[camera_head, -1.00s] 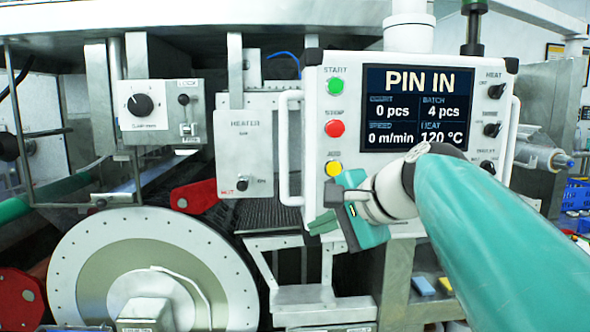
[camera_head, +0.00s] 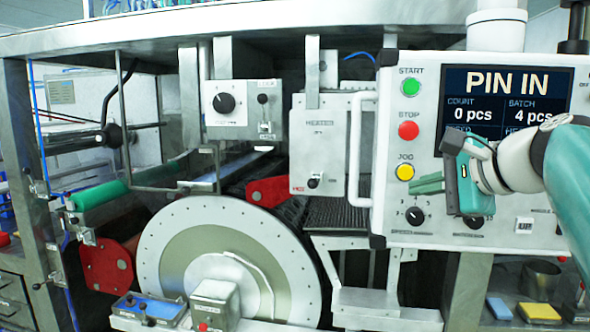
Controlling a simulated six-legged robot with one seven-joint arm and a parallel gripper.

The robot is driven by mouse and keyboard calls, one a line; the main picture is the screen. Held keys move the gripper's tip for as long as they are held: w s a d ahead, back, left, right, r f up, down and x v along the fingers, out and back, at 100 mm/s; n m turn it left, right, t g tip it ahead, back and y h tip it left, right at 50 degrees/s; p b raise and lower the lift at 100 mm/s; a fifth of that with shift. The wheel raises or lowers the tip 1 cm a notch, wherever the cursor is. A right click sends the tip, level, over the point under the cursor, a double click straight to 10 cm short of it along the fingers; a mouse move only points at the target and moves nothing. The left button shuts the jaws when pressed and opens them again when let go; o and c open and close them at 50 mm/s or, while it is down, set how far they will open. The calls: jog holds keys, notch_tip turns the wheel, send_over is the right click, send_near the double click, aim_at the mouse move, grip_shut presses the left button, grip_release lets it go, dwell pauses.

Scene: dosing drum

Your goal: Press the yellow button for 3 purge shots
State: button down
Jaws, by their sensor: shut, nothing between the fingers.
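The yellow button (camera_head: 405,172) sits on the left side of the white control panel (camera_head: 392,222), beside a label that seems to read JOG. The green START button (camera_head: 411,87) and the red STOP button (camera_head: 408,130) are above it. The display (camera_head: 507,88) shows PIN IN, COUNT 0 pcs and BATCH 4 pcs; my arm covers its lower part. My teal gripper (camera_head: 414,186) is shut and empty. Its fingers point left, just below and right of the yellow button in the picture. I cannot tell whether they touch the panel.
A black knob (camera_head: 415,215) is just below my fingertips. A white handle (camera_head: 361,150) runs along the panel's left edge. The large pale drum (camera_head: 180,222) stands lower left, with red guards (camera_head: 107,268) near it. Coloured blocks (camera_head: 540,311) lie on a shelf lower right.

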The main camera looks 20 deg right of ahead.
aim_at(400, 177)
jog(key=w+d, duration=0.1)
jog(key=w, duration=0.1)
jog(key=w+d, duration=0.3)
jog(key=w, duration=0.1)
jog(key=shift+w+d, duration=0.3)
jog(key=shift+d, duration=0.05)
dwell(1.8)
jog(key=shift+w+d, duration=0.25)
jog(key=shift+w, duration=0.05)
jog(key=shift+w+d, duration=0.25)
jog(key=shift+w, duration=0.15)
dwell(0.7)
jog(key=shift+s, duration=0.1)
jog(key=shift+s+a, duration=0.5)
jog(key=shift+s, duration=0.1)
jog(key=shift+s, duration=0.1)
jog(key=s+a, duration=0.1)
jog(key=s, duration=0.1)
jog(key=s+a, duration=0.1)
jog(key=s, duration=0.1)
jog(key=shift+a, duration=0.4)
